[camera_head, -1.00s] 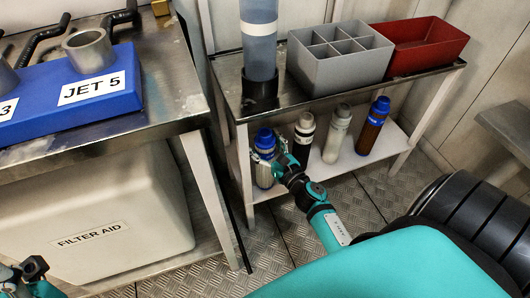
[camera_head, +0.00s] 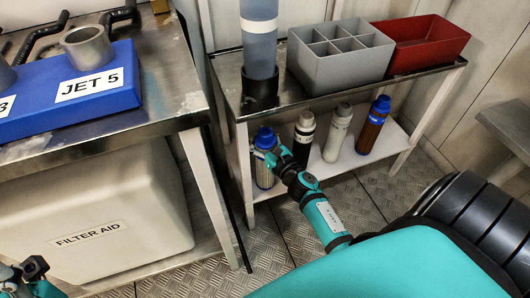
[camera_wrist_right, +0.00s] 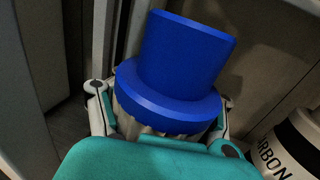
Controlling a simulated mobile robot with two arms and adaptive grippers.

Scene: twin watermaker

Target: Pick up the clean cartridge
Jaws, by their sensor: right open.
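A pale ribbed cartridge with a blue cap (camera_head: 264,140) stands upright at the left end of the lower shelf. Its blue cap (camera_wrist_right: 172,70) fills the middle of the right wrist view. My right gripper (camera_head: 272,156) is open at this cartridge, with fingers showing on both sides of it in the wrist view (camera_wrist_right: 165,118). Whether the fingers touch it is hidden.
The upper shelf above holds a grey divided bin (camera_head: 341,68), a red bin (camera_head: 417,45) and a tall blue-grey cylinder in a black holder (camera_head: 260,92). A shelf leg (camera_head: 244,170) stands close left of the cartridge. A steel bench (camera_head: 165,85) is at left.

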